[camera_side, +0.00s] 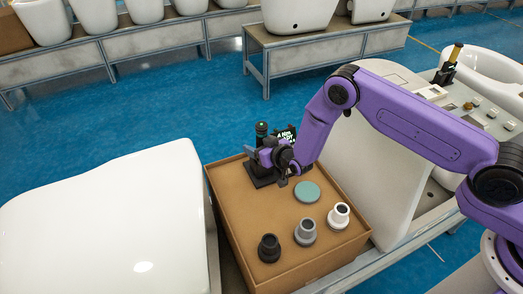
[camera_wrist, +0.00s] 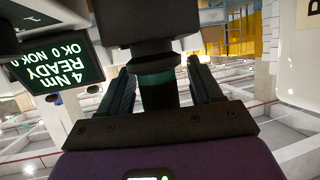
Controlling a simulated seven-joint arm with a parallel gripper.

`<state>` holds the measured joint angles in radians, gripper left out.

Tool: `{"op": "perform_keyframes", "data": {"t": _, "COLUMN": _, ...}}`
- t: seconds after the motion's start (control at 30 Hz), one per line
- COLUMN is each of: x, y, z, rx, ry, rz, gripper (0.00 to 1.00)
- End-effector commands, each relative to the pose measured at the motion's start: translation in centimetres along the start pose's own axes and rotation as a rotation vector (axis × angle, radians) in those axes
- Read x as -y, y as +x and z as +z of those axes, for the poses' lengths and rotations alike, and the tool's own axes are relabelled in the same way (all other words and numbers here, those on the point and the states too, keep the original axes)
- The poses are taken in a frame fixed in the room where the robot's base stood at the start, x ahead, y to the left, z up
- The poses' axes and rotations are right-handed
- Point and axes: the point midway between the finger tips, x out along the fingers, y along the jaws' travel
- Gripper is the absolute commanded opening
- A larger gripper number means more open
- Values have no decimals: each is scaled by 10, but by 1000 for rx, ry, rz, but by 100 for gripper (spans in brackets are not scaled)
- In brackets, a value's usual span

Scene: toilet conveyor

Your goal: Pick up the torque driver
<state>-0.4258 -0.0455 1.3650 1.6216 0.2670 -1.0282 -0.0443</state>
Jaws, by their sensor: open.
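The torque driver (camera_side: 262,129) is a dark upright tool with a green band, at the back of the cardboard-topped box in the side view. A small screen (camera_side: 286,136) stands beside it; in the wrist view the screen (camera_wrist: 58,75) reads upside down, with "4 Nm" and "READY". My gripper (camera_side: 262,155) is at the driver, partly covering it. In the wrist view the driver's dark body (camera_wrist: 157,92) stands between the fingers of my gripper (camera_wrist: 163,85), with a narrow gap on each side. The fingers are open. The driver's lower end is hidden.
A teal disc (camera_side: 307,192) lies on the brown box top (camera_side: 233,205). Black (camera_side: 269,248), grey (camera_side: 305,232) and white (camera_side: 339,216) stepped round parts stand near its front. A large white ceramic piece (camera_side: 110,225) is at left. Benches with white ceramics line the back.

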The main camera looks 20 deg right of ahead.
Motion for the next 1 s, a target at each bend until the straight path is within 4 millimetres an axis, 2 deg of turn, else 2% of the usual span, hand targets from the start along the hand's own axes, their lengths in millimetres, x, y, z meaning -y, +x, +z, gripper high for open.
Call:
{"op": "perform_keyframes", "data": {"t": 0.27, "x": 0, "y": 2, "z": 0, "rx": 0, "ry": 0, "rz": 1, "gripper": 65}}
{"op": "perform_keyframes", "data": {"t": 0.3, "x": 0, "y": 2, "z": 0, "rx": 0, "ry": 0, "rz": 1, "gripper": 58}}
{"op": "perform_keyframes", "data": {"t": 0.37, "x": 0, "y": 2, "z": 0, "rx": 0, "ry": 0, "rz": 0, "gripper": 39}}
{"op": "perform_keyframes", "data": {"t": 0.4, "x": 0, "y": 2, "z": 0, "rx": 0, "ry": 0, "rz": 0, "gripper": 26}}
{"op": "perform_keyframes", "data": {"t": 0.47, "x": 0, "y": 2, "z": 0, "rx": 0, "ry": 0, "rz": 0, "gripper": 6}}
{"op": "perform_keyframes", "data": {"t": 0.77, "x": 0, "y": 2, "z": -3, "rx": -5, "ry": 1, "rz": 0, "gripper": 5}}
{"op": "perform_keyframes", "data": {"t": 1.0, "x": 0, "y": -6, "z": -24, "rx": -8, "ry": 2, "rz": 0, "gripper": 5}}
